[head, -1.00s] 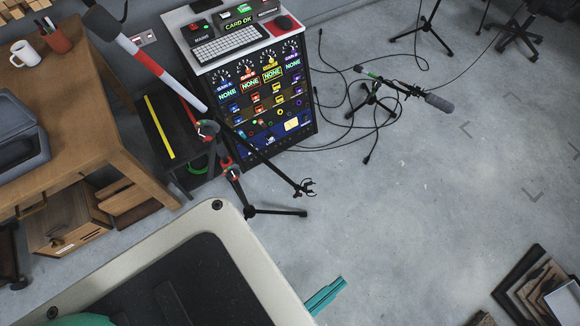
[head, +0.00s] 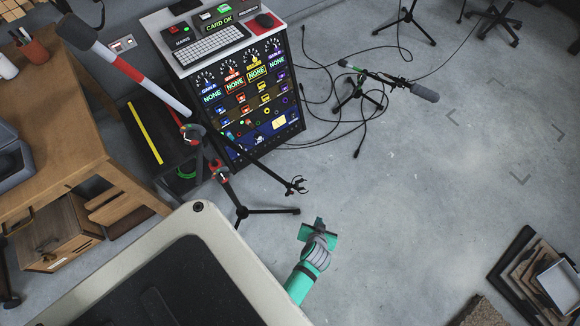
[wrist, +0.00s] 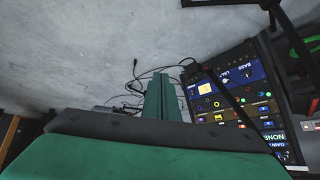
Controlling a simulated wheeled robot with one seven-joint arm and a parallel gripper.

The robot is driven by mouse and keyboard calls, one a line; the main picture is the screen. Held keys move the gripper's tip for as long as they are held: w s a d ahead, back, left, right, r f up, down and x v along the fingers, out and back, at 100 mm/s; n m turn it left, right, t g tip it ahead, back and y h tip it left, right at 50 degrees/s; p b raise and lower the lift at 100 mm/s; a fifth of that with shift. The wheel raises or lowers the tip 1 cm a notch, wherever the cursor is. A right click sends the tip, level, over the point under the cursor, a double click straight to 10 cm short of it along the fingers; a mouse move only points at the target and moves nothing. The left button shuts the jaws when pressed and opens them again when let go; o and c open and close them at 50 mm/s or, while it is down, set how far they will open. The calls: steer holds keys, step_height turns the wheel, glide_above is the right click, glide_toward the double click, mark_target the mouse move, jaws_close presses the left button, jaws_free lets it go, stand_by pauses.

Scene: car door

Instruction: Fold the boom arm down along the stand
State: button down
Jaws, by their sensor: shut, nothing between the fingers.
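The boom arm (head: 130,65) shows in the head view as a long rod with a dark grey end, red and white bands and a thin black section ending in a small clip (head: 296,186). It slants from upper left to lower right across the stand. The stand (head: 219,172) has red-and-black joints and dark splayed legs. My gripper (head: 319,232), teal, is right of the stand's foot and below the clip in the picture, apart from both. Its fingers (wrist: 160,97) are together and empty in the wrist view. A dark rod (wrist: 222,97) crosses before the console there, probably part of the boom.
A console (head: 240,90) with knobs and a keyboard stands behind the boom. A wooden desk (head: 55,150) is at left. A pale-edged panel (head: 200,222) fills the bottom left. Cables and another microphone stand (head: 360,95) lie beyond. Floor on the right is mostly clear.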

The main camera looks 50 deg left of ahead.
steer(key=w+a+r+n+g, duration=0.2)
steer(key=w+a+n+g, duration=0.3)
steer(key=a, duration=0.4)
steer(key=w+a+r+n+g, duration=0.2)
steer(key=w+a+n+g, duration=0.15)
steer(key=w+a, duration=0.35)
glide_above(290, 186)
steer(key=shift+m+y, duration=0.25)
steer(key=shift+y, duration=0.15)
step_height(290, 186, down, 10)
steer(key=shift+w+a+f, duration=0.1)
steer(key=shift+w+f, duration=0.05)
steer(key=shift+f, duration=0.1)
steer(key=shift+f, duration=0.1)
